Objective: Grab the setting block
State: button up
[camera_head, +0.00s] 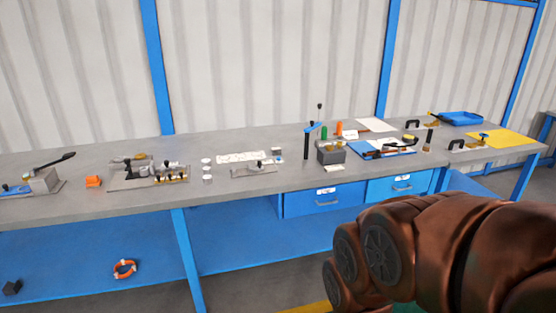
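I cannot tell for certain which thing is the setting block. A small orange block (93,182) sits on the grey workbench (225,194), toward the left. A larger dark grey box-like block (331,153) stands right of the middle, beside a dark post with a blue top (307,142). A small grey block (277,154) sits at the back, just left of that post. A dark block (12,288) lies low at the bottom left on the blue lower shelf. My copper-brown arm fills the bottom right. My gripper is not in view.
Blue drawers (325,199) hang beneath. An orange-and-white ring (124,269) lies on the lower shelf.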

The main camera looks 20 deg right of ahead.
aim_at(276, 151)
jog(key=u, duration=1.2)
jog(key=i, duration=1.6)
jog(key=z, duration=0.3)
jog(key=i, duration=0.9)
jog(key=z, duration=1.15)
jog(key=i, duration=0.35)
jog(key=z, duration=0.4)
